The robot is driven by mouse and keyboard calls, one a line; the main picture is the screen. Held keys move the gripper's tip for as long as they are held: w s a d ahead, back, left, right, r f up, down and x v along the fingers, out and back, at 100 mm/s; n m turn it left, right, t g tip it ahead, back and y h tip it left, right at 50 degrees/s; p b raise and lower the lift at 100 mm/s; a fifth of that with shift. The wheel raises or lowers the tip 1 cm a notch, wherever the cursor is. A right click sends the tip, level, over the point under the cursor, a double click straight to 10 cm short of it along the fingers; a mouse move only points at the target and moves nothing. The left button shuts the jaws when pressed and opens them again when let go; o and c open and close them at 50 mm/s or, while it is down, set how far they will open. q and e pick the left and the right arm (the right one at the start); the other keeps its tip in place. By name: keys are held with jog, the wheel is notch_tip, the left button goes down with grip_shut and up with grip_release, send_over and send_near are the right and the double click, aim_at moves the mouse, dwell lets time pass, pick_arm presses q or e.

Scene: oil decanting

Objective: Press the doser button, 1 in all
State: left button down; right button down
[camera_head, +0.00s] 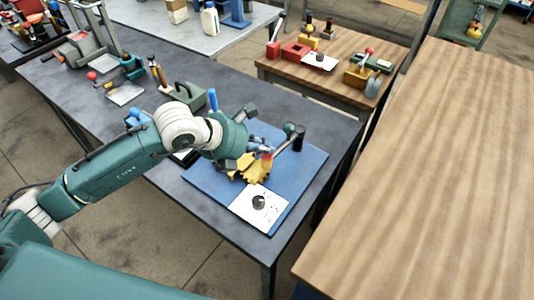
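My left gripper (247,160) reaches in from the left, over the blue mat (310,170) on the grey table. Its fingers are small and overlap a yellow part (256,173) with a red piece on top. I cannot tell whether they touch it, or whether they are open or shut. A white plate (271,212) with a dark round knob-like piece (259,202) lies at the mat's front corner. A lever with a dark green ball (289,128) and a black cylinder (299,138) are just right of the gripper. I cannot make out which part is the doser button. My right gripper is out of view.
A bare wooden table (430,180) fills the right side. A smaller wooden table (330,85) behind holds red and yellow devices. A grey-green box (190,95) and tools stand on the grey table (225,85) behind my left arm. The mat's right side is mostly clear.

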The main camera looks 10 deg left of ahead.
aim_at(265, 156)
pick_arm(q)
jog(key=shift+f+b, duration=0.4)
dwell(0.5)
jog(key=shift+r, duration=0.1)
jog(key=shift+r+p, duration=0.35)
jog(key=shift+r, duration=0.45)
jog(key=shift+r+p, duration=1.35)
jog(key=shift+r, duration=1.2)
